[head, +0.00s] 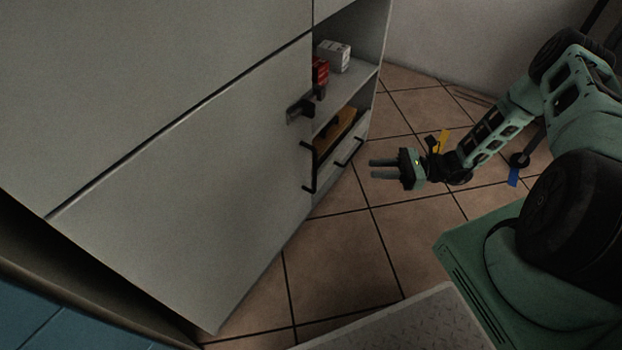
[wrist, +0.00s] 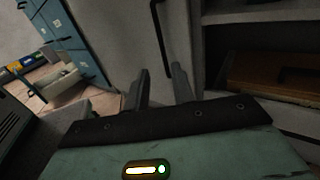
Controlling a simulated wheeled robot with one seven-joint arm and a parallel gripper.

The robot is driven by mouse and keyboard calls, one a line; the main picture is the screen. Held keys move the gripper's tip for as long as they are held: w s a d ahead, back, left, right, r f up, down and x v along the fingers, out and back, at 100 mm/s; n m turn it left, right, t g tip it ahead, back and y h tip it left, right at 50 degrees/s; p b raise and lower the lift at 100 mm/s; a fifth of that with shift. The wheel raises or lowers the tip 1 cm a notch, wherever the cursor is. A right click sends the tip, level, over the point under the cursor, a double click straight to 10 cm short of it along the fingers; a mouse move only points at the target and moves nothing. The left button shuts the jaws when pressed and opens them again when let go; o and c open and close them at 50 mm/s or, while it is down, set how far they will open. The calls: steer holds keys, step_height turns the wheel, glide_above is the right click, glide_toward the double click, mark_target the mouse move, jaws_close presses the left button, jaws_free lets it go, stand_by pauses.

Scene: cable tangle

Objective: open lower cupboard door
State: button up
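The lower cupboard door (head: 190,190) is a large pale grey panel and looks shut, flush with the panel above it. Its black bar handle (head: 306,168) is near its right edge; a black bar handle also shows in the wrist view (wrist: 160,38), just beyond my fingers. My gripper (head: 371,169) is open and empty, to the right of the handle and apart from it in the head view. In the wrist view my gripper (wrist: 160,84) shows two dark fingers spread apart, pointing toward the pale door, with nothing between them.
Right of the door are open shelves (head: 345,95) with a white box (head: 334,56) and a red item (head: 320,71). A dark latch-like fitting (head: 301,108) sits above the handle. A drawer handle (head: 350,152) juts out nearby. The tiled floor (head: 345,255) before the door is clear.

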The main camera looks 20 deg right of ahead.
steer(key=b+x, duration=0.4)
steer(key=x, duration=1.3)
steer(key=shift+w+a+f, duration=0.1)
jaws_close()
